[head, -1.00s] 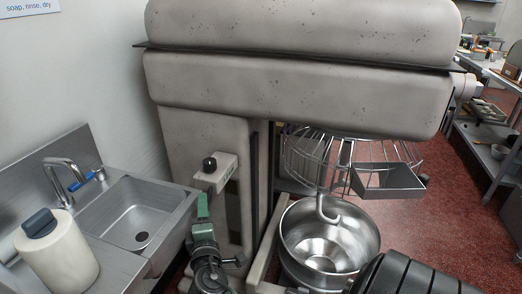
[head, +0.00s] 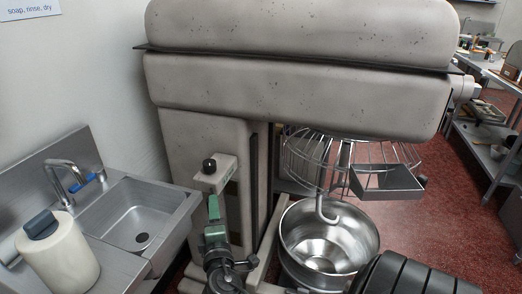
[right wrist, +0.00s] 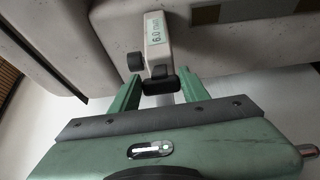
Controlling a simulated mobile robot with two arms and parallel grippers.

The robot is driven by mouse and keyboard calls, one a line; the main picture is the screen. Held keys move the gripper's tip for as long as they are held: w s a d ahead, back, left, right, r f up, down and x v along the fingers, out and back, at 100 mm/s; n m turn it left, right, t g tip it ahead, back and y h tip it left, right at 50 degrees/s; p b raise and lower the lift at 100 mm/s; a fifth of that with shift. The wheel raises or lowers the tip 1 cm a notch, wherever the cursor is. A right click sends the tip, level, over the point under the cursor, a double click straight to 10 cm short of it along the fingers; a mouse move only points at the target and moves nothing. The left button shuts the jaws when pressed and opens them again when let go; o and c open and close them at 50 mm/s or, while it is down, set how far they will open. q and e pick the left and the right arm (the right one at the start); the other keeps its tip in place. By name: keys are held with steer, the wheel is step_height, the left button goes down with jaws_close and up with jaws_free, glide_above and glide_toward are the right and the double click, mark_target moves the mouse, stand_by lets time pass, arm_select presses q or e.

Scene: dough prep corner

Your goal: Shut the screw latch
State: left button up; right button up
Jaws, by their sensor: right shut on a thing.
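A light grey block with a green "6.0 min" label (right wrist: 154,32) sticks out from the mixer's column; in the head view the block (head: 216,178) has a round black knob (head: 209,165) on top. A black knob also shows at the block's left side in the right wrist view (right wrist: 135,62). My right gripper (right wrist: 158,82), green, is shut on a black knob-like end piece (right wrist: 160,86) at the block's near end. In the head view my right gripper (head: 213,205) hides this piece. No part is clearly recognizable as a screw latch. My left gripper is not in view.
The large grey mixer (head: 300,85) fills the middle, with a wire guard (head: 300,155) and steel bowl (head: 288,235) at right. A sink (head: 135,222) and a white cylinder with a dark top (head: 65,262) stand at left.

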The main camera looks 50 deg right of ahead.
steer(key=shift+s+d+f, duration=0.1)
steer(key=shift+s+d, duration=0.05)
steer(key=shift+d, duration=0.1)
steer(key=shift+s+d, duration=0.45)
steer(key=shift+d, duration=0.15)
steer(key=shift+s+d, duration=0.1)
steer(key=shift+d, duration=0.05)
steer(key=shift+s+d, duration=0.3)
steer(key=shift+d, duration=0.35)
steer(key=shift+p, duration=0.3)
steer(key=shift+s+d, duration=0.15)
steer(key=shift+d, duration=0.75)
